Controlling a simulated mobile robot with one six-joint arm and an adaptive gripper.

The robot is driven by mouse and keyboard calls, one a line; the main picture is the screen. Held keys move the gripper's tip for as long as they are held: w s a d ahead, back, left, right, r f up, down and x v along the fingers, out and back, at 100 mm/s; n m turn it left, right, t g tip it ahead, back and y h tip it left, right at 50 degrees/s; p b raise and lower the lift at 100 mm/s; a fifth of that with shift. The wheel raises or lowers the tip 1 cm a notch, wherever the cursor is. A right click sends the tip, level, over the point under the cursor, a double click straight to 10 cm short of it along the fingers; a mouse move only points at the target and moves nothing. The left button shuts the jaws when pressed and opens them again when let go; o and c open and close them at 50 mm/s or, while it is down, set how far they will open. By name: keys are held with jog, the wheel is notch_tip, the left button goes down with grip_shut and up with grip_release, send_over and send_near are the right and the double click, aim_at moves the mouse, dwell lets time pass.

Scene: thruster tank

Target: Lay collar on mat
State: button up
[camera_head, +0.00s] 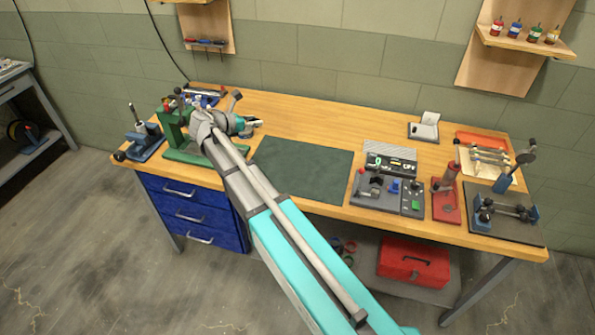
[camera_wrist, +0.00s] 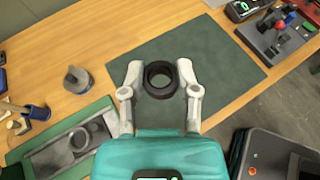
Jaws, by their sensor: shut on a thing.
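The collar is a short dark ring (camera_wrist: 161,94) with an open bore, seen in the wrist view. My gripper (camera_wrist: 160,84) is shut on it, one pale finger on each side. The mat is a dark green-grey rectangle on the wooden bench; it shows in the head view (camera_head: 302,172) and in the wrist view (camera_wrist: 215,55). In the wrist view the collar appears against the mat's left part; its height above it is hard to tell. In the head view my gripper (camera_head: 248,124) is left of the mat, near the green stand, and the collar cannot be made out.
A green press-like stand (camera_head: 178,138) is at the bench's left, beside my arm. A grey round part (camera_wrist: 77,79) stands on the wood left of the gripper. A control unit (camera_head: 385,190) sits right of the mat. The mat's visible surface is bare.

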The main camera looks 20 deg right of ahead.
jog(key=s+a+f+b, duration=0.7)
jog(key=s+f+b, duration=0.1)
jog(key=f+b, duration=0.1)
jog(key=shift+s+a+f, duration=0.2)
jog(key=shift+f, duration=0.5)
jog(key=shift+w, duration=0.1)
jog(key=w+d+f+b, duration=0.8)
jog(key=w, duration=0.1)
jog(key=shift+w+d+f+b, duration=0.4)
jog(key=shift+f+b, duration=0.1)
jog(key=shift+b, duration=0.15)
